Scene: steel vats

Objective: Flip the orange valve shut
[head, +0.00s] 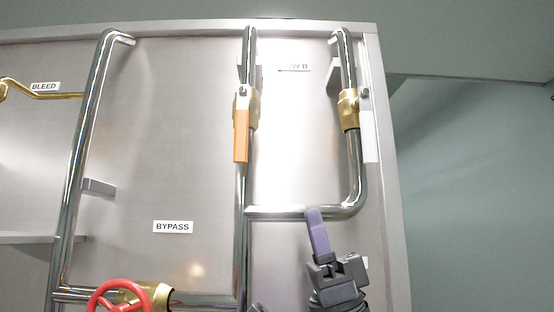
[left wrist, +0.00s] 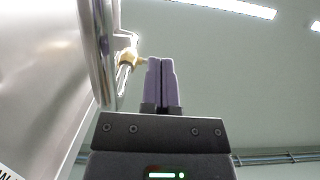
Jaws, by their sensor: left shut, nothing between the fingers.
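The orange valve handle (head: 241,136) hangs straight down, in line with its vertical steel pipe. Its brass body (head: 254,108) is on that pipe, near the top of the panel. My left gripper (head: 318,232) is below and right of the orange handle, apart from it, with purple fingers pointing up. It appears in front of the horizontal pipe; I cannot tell if it touches. In the left wrist view its fingers (left wrist: 161,82) are shut together and empty. A brass valve (left wrist: 127,58) shows left of them; its handle colour is unclear. My right gripper is not in view.
A second valve with a pale grey handle (head: 370,136) is on the right pipe. A red handwheel (head: 121,297) is at bottom left, below the BYPASS label (head: 173,227). A horizontal pipe (head: 280,212) joins the two valve pipes. Open room lies right of the panel.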

